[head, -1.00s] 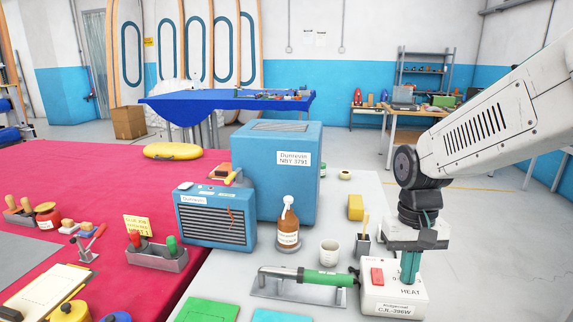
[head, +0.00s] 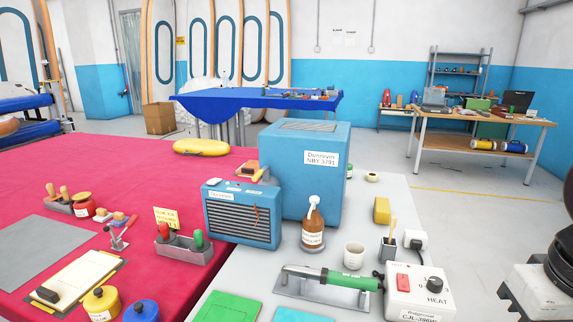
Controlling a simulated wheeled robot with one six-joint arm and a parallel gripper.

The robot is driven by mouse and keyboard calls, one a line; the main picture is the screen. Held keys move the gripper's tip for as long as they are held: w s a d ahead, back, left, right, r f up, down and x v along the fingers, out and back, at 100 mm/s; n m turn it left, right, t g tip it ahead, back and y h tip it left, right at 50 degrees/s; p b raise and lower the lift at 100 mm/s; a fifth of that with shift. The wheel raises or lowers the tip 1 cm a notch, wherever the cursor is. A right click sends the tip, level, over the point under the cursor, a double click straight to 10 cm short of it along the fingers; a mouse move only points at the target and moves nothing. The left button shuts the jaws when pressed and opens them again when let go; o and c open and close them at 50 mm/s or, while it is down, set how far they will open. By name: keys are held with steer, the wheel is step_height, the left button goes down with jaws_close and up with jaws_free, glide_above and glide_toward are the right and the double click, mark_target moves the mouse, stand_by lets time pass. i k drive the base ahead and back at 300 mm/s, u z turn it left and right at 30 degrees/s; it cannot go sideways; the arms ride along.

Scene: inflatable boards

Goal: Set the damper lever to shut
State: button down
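No part in the head view can be surely told as the damper lever. A small thin reddish mark or part (head: 257,215) shows on the grille front of the low blue Dunrevin unit (head: 228,196), too small to make out. A larger blue box labelled Dunrevin NBY 3791 (head: 298,185) stands right behind it. My gripper (head: 538,292) is only partly in view at the lower right edge. Its fingertips are outside the picture, so its opening is hidden. It is well to the right of the blue unit and apart from it.
On the grey bench stand a brown bottle (head: 313,227), a white cup (head: 354,255), a green-handled tool (head: 345,283) and a white heat control box (head: 418,297). A red table (head: 60,170) with several tools lies left. The floor at right is clear.

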mark_target(258, 174)
steer(key=k, duration=0.5)
steer(key=u, duration=2.75)
steer(key=i, duration=2)
steer(key=z, duration=3.2)
steer(key=i, duration=0.45)
steer(key=u, duration=0.05)
